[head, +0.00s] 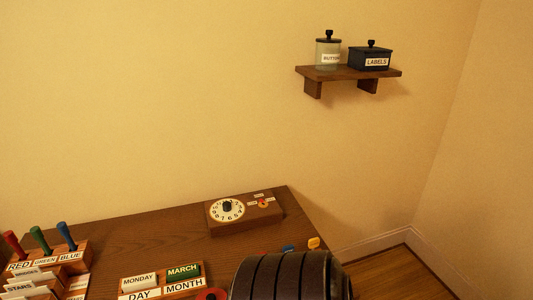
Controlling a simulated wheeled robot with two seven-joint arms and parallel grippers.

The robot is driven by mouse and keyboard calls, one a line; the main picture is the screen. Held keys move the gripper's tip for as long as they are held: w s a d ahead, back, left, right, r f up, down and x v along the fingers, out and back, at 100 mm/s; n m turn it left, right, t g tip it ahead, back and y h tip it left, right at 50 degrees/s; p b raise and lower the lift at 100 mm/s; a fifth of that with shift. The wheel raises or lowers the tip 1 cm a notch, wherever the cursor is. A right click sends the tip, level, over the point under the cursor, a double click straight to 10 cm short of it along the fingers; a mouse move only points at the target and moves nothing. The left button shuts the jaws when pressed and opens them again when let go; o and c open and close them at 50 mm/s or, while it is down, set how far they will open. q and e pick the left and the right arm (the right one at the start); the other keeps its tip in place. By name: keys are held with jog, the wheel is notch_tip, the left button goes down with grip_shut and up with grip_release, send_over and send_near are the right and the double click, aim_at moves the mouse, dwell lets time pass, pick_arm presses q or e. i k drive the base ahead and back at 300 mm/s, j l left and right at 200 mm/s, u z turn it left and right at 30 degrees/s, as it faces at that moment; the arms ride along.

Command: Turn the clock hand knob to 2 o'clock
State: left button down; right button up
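The clock block (265,215) is a brown wooden box at the back right of the desk. Its white dial (220,215) has dark numerals and faces me at a tilt. A small dark knob (227,206) sits at the middle of the dial; its exact pointing direction is too small to tell. A dark ribbed part of my own arm rises at the bottom of the view, in front of the clock block and apart from it in the picture. Neither gripper's fingers show.
The desk (130,235) also holds a day and month block (150,293) at the front, and a rack (77,256) with red, green and blue handles at left. A wall shelf (330,73) bears a jar (328,45) and a labels box (371,52). Desk left of the clock is clear.

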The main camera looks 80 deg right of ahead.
aim_at(227, 207)
jog(key=z, duration=2.35)
